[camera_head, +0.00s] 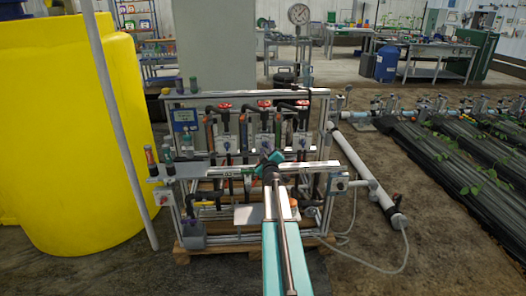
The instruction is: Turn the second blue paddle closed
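A metal-framed skid (255,92) stands ahead on a wooden pallet. Several white boxes sit in a row on its middle pipework, including a left one (226,144) and a right one (302,141). Small blue parts show near these boxes, but they are too small to tell which is the second blue paddle or how it is turned. My arm reaches up from the bottom of the view. My gripper (272,157) is in front of the middle of the row and hides part of it. Its fingers are too small to tell open from shut, and contact is unclear.
Red handwheels (224,106) sit above the boxes. A large yellow tank (70,130) and a slanting grey pole (118,120) stand at left. A white pipe (362,172) and hose (405,250) lie at right, beside planted rows (460,150). Open floor lies at front right.

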